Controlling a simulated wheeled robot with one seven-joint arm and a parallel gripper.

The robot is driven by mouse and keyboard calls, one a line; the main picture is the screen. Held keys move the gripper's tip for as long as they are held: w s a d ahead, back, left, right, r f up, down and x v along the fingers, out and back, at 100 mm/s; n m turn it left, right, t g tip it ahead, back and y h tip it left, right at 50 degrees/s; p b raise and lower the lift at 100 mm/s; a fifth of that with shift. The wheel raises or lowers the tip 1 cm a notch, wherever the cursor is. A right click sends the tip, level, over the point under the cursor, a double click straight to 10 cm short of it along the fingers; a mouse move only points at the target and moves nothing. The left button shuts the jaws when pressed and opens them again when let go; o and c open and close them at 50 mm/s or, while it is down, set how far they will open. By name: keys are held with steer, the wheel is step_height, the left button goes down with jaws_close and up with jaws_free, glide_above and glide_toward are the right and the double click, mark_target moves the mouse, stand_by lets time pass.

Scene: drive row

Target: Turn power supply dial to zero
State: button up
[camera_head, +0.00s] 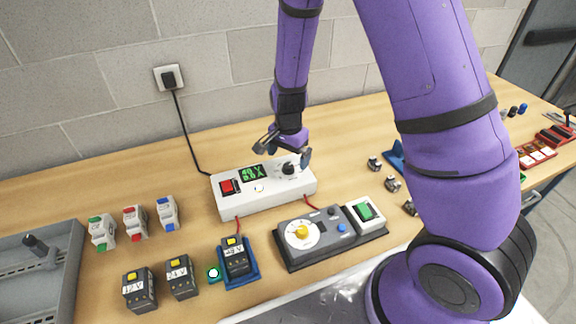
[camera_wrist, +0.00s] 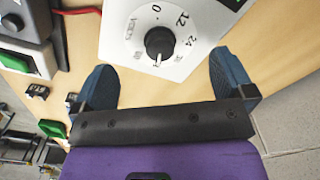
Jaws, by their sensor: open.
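The power supply (camera_head: 262,202) is a white box on the wooden bench against the wall. It has a red switch (camera_head: 228,186), a green-lit display (camera_head: 252,173) and a black dial (camera_head: 289,168) at its right end. In the wrist view the dial (camera_wrist: 159,43) is a black knob with a white pointer line, ringed by printed marks including 0, 12 and 24. My gripper (camera_head: 283,148) is above the dial end of the box. Its two blue-grey fingers are apart, and the wrist view shows the gripper (camera_wrist: 165,88) open with the dial between and beyond the fingertips. I cannot see contact with the dial.
A grey box with a yellow knob (camera_head: 302,232) stands in front of the supply. A black module in a blue holder (camera_head: 239,262), several small modules and a grey tray (camera_head: 42,270) are to the left. A cable (camera_head: 183,125) runs to the wall socket.

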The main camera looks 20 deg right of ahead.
mark_target(288, 168)
steer(key=shift+f, duration=0.15)
steer(key=shift+f, duration=1.35)
steer(key=shift+c, duration=0.5)
